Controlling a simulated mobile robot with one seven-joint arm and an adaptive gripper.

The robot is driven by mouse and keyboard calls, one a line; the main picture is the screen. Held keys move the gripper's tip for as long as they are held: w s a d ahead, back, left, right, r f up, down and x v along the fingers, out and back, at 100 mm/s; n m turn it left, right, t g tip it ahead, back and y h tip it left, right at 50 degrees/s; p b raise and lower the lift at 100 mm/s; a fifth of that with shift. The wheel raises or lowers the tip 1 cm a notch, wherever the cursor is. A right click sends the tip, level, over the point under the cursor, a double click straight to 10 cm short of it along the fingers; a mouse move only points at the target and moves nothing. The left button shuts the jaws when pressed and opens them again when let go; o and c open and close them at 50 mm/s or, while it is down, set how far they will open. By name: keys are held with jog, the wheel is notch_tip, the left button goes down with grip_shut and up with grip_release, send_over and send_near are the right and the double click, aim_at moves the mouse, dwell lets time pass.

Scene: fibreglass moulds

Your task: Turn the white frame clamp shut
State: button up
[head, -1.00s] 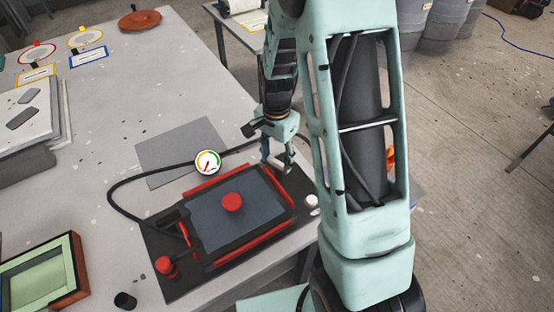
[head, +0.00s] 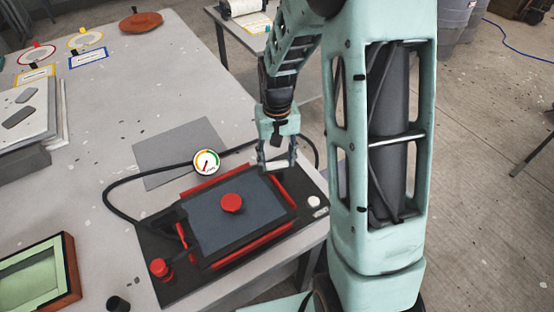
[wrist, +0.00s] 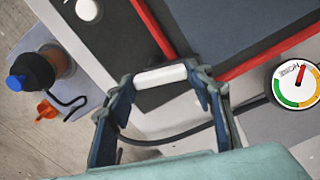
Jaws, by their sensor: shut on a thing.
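The white frame clamp (wrist: 160,77) is a short white bar at the edge of the black frame. In the wrist view it spans the space between my two fingertips, and my gripper (wrist: 161,80) is shut on it from both ends. In the head view, my gripper (head: 277,167) is at the far right corner of the red-edged frame (head: 248,248), with the white bar (head: 278,163) between its fingers. The dark panel (head: 215,215) with a red knob (head: 231,203) lies inside the frame.
A pressure gauge (head: 206,162) and black hose (head: 112,200) lie behind the frame. A white knob (head: 314,201) is on the base's right side. A red knob (head: 158,267) is at front left. The wrist view shows a blue-capped bottle (wrist: 33,71) and an orange item (wrist: 46,109).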

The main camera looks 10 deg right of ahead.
aim_at(277, 162)
jog(key=shift+n, duration=1.1)
jog(key=o, duration=1.2)
jog(key=shift+c, duration=0.2)
notch_tip(277, 162, up, 12)
